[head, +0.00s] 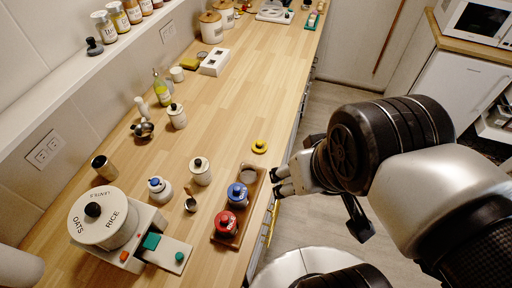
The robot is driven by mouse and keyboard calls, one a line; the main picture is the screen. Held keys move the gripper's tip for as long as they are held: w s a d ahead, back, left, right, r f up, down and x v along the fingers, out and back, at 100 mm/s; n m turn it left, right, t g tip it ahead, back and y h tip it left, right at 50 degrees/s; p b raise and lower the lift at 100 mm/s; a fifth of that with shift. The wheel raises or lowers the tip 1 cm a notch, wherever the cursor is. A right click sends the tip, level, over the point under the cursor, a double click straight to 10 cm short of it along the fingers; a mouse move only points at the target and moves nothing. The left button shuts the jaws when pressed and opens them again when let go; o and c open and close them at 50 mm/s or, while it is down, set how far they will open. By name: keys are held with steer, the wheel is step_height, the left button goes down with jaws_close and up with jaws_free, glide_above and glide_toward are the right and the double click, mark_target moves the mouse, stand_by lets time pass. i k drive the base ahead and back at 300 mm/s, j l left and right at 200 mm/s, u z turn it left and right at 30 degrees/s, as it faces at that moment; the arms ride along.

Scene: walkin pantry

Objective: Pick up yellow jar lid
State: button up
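The yellow jar lid (260,146) lies flat on the wooden counter, near its right edge and just beyond the wooden tray. It is a small yellow disc with a dark knob or centre. My gripper (278,182) is at the counter's right edge, beside the tray, below and to the right of the lid and apart from it. Its two fingers point left and look spread, with nothing seen between them.
A wooden tray (219,240) holds a blue-lidded jar (237,195) and a red-lidded jar (226,223), close to my gripper. White canisters (200,172) stand to the left. The counter (235,105) beyond the lid is clear.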

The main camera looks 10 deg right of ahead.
mark_target(258, 146)
steer(key=i+l+u, duration=0.2)
steer(key=l+u, duration=0.15)
steer(key=i+l+u, duration=0.15)
steer(key=l+u, duration=0.2)
steer(key=i+l+u, duration=0.1)
steer(key=l+u, duration=0.6)
steer(key=l, duration=0.2)
